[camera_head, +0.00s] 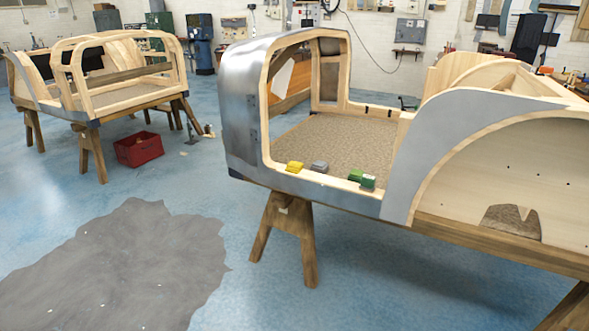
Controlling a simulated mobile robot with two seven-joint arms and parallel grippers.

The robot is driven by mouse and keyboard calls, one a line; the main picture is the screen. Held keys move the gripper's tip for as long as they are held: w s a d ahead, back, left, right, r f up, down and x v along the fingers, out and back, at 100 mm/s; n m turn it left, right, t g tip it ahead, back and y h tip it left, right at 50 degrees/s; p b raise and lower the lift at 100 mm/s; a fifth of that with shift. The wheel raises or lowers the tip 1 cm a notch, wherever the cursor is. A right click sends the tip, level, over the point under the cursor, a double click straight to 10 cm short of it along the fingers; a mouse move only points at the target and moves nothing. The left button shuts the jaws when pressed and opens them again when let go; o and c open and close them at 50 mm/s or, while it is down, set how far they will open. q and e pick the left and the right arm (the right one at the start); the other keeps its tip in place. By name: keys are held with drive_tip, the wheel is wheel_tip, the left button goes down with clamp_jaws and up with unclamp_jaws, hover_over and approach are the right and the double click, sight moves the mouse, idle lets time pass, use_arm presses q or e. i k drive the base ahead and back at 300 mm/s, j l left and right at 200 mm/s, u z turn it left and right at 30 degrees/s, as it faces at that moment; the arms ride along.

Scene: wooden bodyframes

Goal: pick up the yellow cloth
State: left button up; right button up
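The yellow cloth (295,167) is a small folded pad on the lower wooden sill of the near bodyframe's door opening. A grey cloth (319,166) lies just to its right on the same sill. Farther right on the sill are green pieces (362,179), close together. The near bodyframe (243,110) has a grey metal skin over pale wood and rests on wooden trestles. Neither of my grippers shows in the head view.
A wooden trestle (288,228) stands under the near bodyframe. A second bodyframe (115,99) stands on trestles at the left, with a red crate (138,149) beside it. A grey patch (115,265) covers the blue floor in front. Open floor lies between the bodyframes.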

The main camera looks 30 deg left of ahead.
sight(296, 167)
drive_tip(key=i+j+u, duration=0.2)
drive_tip(key=i, duration=0.5)
drive_tip(key=i+j+u, duration=0.2)
drive_tip(key=i, duration=0.5)
